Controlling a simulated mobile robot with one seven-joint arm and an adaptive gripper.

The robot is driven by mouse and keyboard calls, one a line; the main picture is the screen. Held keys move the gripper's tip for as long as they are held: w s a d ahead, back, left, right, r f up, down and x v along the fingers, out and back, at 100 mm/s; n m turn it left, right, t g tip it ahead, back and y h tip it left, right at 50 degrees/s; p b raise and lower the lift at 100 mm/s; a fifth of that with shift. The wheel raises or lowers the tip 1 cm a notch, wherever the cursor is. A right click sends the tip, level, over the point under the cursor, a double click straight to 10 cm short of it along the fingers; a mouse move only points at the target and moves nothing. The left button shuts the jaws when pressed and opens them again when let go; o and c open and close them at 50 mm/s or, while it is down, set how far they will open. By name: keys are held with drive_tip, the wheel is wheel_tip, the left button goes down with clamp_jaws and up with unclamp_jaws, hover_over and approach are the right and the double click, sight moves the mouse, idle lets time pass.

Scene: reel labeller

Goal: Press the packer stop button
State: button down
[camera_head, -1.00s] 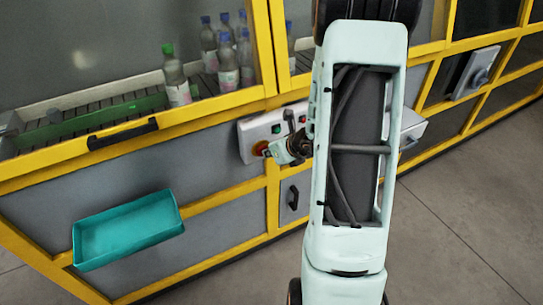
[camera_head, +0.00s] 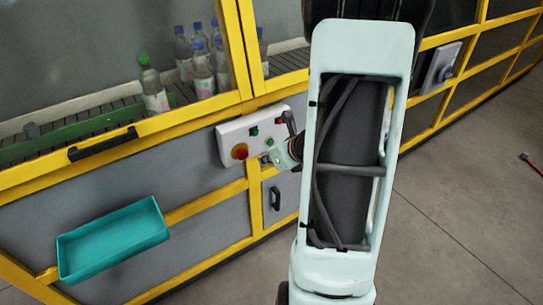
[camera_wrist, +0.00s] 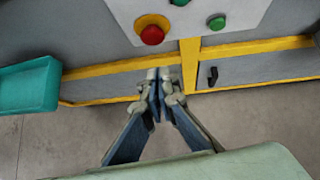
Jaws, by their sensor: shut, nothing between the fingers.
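A light grey control box (camera_head: 228,135) is fixed to the yellow-framed machine, and it shows at the top of the wrist view (camera_wrist: 125,12). A red mushroom button (camera_head: 240,151) on a yellow base sits at its lower left; the wrist view shows it plainly (camera_wrist: 152,35). A green button (camera_head: 254,131) and another green button (camera_head: 269,142) are on the same face. My gripper (camera_head: 267,159) is shut and empty, right of and slightly below the red button. In the wrist view its tips (camera_wrist: 158,75) are below the red button in the picture, with a visible gap. Any button labels are unreadable.
A teal tray (camera_head: 113,238) hangs on the machine at left, below a black handle (camera_head: 103,143). Bottles (camera_head: 153,88) stand on a conveyor behind the glass. My arm hides part of the box's right side. Grey floor (camera_head: 450,220) is open at right.

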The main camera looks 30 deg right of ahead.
drive_tip(key=v, duration=0.3)
drive_tip(key=shift+s+r, duration=0.1)
drive_tip(key=shift+s, duration=0.05)
idle(0.5)
